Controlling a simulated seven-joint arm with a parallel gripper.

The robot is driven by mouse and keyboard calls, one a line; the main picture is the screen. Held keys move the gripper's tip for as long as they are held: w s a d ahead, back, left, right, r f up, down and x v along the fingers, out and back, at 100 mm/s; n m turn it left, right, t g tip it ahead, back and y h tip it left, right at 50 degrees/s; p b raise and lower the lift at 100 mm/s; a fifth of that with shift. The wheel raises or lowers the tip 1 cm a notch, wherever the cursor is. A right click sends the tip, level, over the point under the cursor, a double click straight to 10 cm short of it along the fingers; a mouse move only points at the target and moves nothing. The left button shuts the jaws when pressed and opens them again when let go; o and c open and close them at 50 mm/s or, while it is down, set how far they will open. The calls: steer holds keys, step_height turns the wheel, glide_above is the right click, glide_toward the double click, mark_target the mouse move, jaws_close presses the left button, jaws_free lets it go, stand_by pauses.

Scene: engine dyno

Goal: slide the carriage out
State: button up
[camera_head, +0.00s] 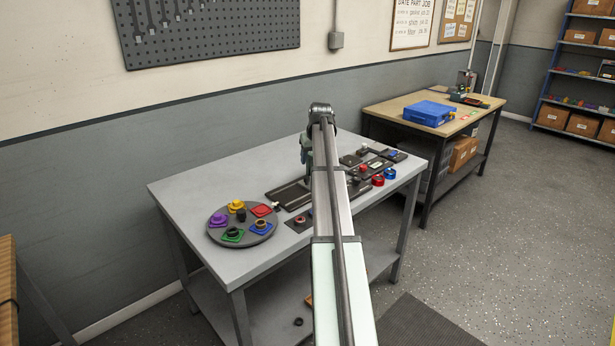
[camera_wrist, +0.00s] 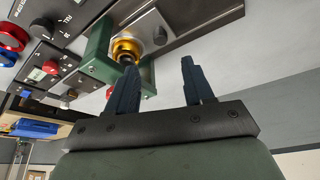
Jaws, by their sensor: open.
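In the wrist view, a dark rail (camera_wrist: 205,16) runs to the upper right. What looks like the carriage is a silver plate (camera_wrist: 150,30) on it, bearing a gold ring fitting (camera_wrist: 127,48). A green bracket (camera_wrist: 97,50) stands around the fitting. My gripper (camera_wrist: 160,82) is open, its two dark fingers pointing toward the rail. The left finger overlaps the lower edge of the fitting in the picture; I cannot tell whether they touch. In the head view the rail (camera_head: 289,194) lies on the grey table, and my arm hides the carriage.
A round tray (camera_head: 215,237) with several coloured parts stands left of the rail. Control boxes and red and blue knobs (camera_head: 378,181) lie to the right. A wooden bench (camera_head: 392,106) with a blue case (camera_head: 429,113) stands beyond.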

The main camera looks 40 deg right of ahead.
mark_target(307, 177)
steer(key=x, duration=1.1)
steer(key=shift+w, duration=0.1)
steer(key=shift+c, duration=0.5)
jaws_close()
